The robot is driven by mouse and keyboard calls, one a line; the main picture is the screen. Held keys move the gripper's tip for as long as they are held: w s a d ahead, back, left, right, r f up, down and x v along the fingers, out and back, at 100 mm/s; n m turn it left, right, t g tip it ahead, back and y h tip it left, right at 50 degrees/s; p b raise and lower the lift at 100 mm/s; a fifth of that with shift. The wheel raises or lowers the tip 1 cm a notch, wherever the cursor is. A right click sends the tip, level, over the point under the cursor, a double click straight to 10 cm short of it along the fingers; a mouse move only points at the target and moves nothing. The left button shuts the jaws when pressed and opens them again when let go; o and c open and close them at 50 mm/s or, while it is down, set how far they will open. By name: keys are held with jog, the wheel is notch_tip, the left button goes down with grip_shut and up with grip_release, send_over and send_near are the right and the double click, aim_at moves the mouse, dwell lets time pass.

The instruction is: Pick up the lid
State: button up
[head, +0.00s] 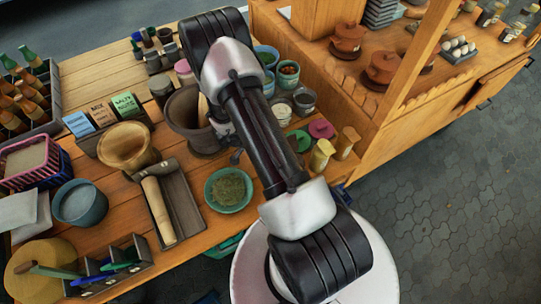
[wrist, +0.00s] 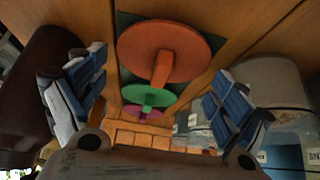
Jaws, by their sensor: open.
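In the wrist view an orange-brown round lid (wrist: 165,50) with a block-like knob is largest and lies ahead between my fingers. Smaller lids, a green one (wrist: 148,97) and a magenta one (wrist: 142,113), are in line below it in the picture. The head view also shows the green lid (head: 299,140) and the magenta lid (head: 321,129) on the wooden table; I cannot make out the orange lid there, and my arm covers part of that area. My gripper (wrist: 158,72) is open, with its blue-grey fingers apart and nothing between them.
A dark mortar (head: 188,118) stands left of my arm, and a green bowl of herbs (head: 229,190) is in front. In the wrist view a dark brown vessel (wrist: 35,90) is close on the left and a clear jar (wrist: 275,85) on the right.

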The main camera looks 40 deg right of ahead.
jog(key=shift+d+f, duration=0.3)
jog(key=shift+f, duration=0.25)
jog(key=shift+r, duration=0.1)
jog(key=shift+c, duration=0.2)
jog(key=c, duration=0.5)
jog(key=shift+c, duration=0.2)
